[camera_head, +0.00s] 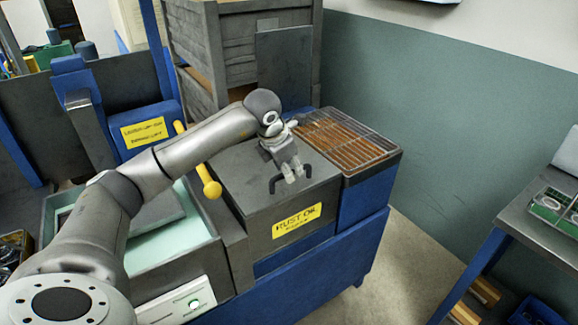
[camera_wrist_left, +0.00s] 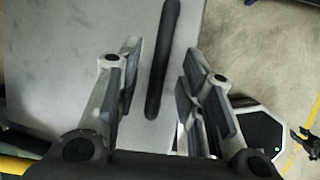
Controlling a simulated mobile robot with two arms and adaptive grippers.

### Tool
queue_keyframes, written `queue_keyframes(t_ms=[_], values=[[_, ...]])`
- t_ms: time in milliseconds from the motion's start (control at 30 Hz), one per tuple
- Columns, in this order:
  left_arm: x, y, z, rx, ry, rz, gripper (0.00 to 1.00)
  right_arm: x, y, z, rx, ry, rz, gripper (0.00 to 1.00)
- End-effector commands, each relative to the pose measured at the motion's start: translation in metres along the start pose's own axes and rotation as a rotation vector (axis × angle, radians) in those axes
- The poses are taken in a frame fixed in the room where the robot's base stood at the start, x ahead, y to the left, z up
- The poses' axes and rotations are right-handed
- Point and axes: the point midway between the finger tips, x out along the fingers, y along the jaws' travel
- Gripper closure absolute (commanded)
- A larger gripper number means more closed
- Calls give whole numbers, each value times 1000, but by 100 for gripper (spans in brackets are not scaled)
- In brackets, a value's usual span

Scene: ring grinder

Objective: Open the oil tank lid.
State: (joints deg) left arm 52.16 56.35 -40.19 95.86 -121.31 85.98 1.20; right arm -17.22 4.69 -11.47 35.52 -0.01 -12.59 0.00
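The oil tank is a dark grey box with a yellow "RUST OIL" label (camera_head: 297,221) on its front. Its flat grey lid (camera_head: 240,180) lies closed on top, and it also shows in the left wrist view (camera_wrist_left: 90,60). A black bar handle (camera_head: 273,186) stands on the lid near the front edge. My left gripper (camera_head: 291,177) is over the handle, pointing down. In the left wrist view my left gripper (camera_wrist_left: 158,85) is open, with the handle (camera_wrist_left: 165,50) running between its fingers. I cannot tell whether a finger touches it. My right gripper is not in view.
A wire grate (camera_head: 345,143) over a brown tray adjoins the tank on the right. A pale green basin (camera_head: 175,240) is further left. A work table (camera_head: 545,200) stands at the far right, with open floor between.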

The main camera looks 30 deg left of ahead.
Motion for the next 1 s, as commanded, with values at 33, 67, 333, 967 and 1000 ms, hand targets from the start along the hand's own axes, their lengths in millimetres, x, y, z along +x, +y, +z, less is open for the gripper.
queue_keyframes(t_ms=[33, 67, 333, 967, 1000], values=[[4, 0, -1, -1, 3, -1, 65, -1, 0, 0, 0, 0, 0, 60], [6, 0, -1, 0, 3, 0, 65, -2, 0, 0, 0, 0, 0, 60], [11, 0, 0, 0, 0, 1, 65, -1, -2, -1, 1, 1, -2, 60], [10, 0, 0, 0, 0, 0, 100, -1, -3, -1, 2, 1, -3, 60], [10, 0, 0, 0, 0, 1, 100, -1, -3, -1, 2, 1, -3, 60]])
